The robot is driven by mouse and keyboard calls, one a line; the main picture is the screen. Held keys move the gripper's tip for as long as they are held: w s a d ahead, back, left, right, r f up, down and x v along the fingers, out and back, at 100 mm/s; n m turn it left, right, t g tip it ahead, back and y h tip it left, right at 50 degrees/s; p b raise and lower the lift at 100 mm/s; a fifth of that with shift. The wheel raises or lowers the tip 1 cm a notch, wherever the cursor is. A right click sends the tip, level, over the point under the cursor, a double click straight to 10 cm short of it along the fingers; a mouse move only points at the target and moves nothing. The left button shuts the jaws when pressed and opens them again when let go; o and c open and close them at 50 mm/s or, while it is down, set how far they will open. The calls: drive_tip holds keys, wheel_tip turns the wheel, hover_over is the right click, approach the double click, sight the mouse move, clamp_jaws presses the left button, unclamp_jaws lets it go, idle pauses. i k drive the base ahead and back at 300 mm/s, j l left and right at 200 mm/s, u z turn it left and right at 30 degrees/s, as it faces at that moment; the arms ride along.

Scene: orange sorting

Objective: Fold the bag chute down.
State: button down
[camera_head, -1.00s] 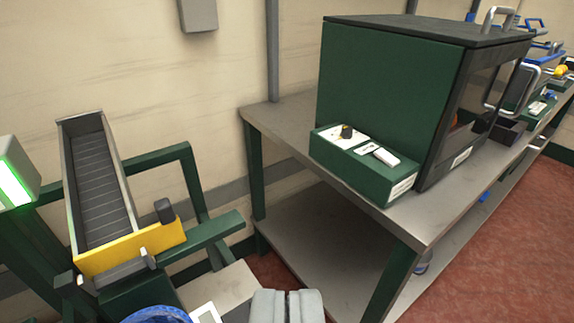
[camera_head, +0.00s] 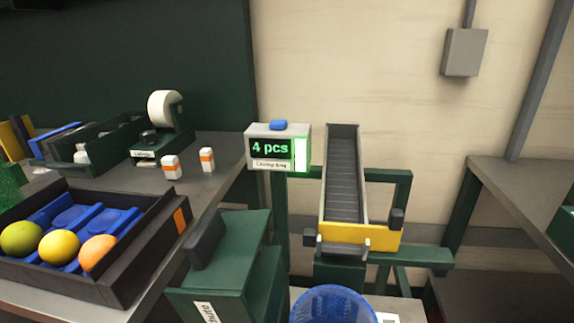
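A grey ribbed chute (camera_head: 344,180) with raised side walls stands right of centre, in front of the wall. Its long channel runs away from me and ends in a yellow front lip (camera_head: 352,234). A black knob (camera_head: 397,218) sits at the lip's right end. A blue mesh, round-rimmed container (camera_head: 333,303) stands below the lip, cut off by the bottom edge. A green box (camera_head: 225,265) with a black handle stands left of it; its partly cut label seems to read "chute", so I cannot tell which one is the bag chute. My gripper is not in view.
A counter display (camera_head: 277,148) reads "4 pcs". At left, a black tray (camera_head: 146,270) holds fruit on a blue insert. A tape dispenser (camera_head: 163,125) and two small bottles stand on the left table. A grey table (camera_head: 505,190) stands at right.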

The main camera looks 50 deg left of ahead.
sight(232, 277)
drive_tip(key=k+l+u, duration=0.2)
drive_tip(key=u, duration=0.2)
drive_tip(key=k+l+u, duration=0.15)
drive_tip(key=k+u, duration=0.65)
drive_tip(key=i, duration=0.1)
